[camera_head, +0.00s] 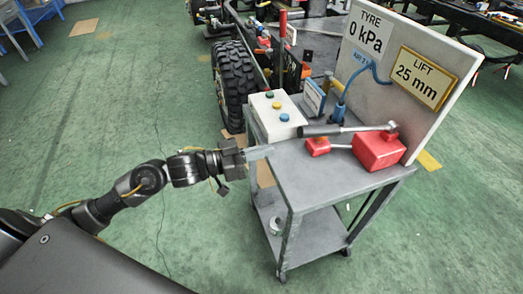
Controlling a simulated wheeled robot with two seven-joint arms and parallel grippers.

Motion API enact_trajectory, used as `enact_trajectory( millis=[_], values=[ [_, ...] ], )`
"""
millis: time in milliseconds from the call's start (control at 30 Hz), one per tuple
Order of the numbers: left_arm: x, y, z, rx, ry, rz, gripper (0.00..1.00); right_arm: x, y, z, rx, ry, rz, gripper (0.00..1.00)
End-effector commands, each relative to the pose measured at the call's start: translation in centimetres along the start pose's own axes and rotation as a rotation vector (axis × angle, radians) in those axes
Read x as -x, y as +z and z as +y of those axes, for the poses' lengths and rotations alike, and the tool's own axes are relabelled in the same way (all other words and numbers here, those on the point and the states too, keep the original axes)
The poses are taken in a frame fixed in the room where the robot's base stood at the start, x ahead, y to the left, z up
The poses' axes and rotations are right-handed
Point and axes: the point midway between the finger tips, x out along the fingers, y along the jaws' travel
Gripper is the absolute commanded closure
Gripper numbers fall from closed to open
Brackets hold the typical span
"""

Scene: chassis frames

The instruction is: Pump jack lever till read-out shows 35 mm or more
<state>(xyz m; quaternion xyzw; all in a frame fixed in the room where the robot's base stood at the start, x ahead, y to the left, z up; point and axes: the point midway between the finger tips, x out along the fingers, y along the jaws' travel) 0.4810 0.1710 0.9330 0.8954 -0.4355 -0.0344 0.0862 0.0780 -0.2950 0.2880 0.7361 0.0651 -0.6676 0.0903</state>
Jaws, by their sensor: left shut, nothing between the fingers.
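A read-out sign (423,78) on the upright board says "LIFT 25 mm". A red jack body (378,152) sits on the right part of the grey cart top. A lever (345,129) with a dark grip at its left end and a pale metal rod lies nearly level above the jack, its right end over the red body. A smaller red block (318,147) is joined to the body by a pale rod, below the lever's grip. My left gripper (268,151) is shut and empty at the cart's left edge, left of the lever and apart from it. My right gripper is out of view.
The cart (300,180) also carries a white box with coloured buttons (276,115) and a blue gauge-like item (315,97). A second sign (367,33) says "TYRE 0 kPa". A large tyre (235,82) stands behind.

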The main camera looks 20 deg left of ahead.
Motion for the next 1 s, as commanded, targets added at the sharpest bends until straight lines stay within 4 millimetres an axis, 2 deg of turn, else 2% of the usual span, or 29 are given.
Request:
enact_trajectory(
  millis=[533, 1000],
  values=[
    [0.0, 0.0, 0.0, 0.0, 0.0, 0.0, 1.0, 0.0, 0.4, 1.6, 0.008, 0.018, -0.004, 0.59],
    [0.0, 0.0, 0.0, 0.0, 0.0, 0.0, 1.0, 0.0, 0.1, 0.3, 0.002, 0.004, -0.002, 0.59]
  ],
)
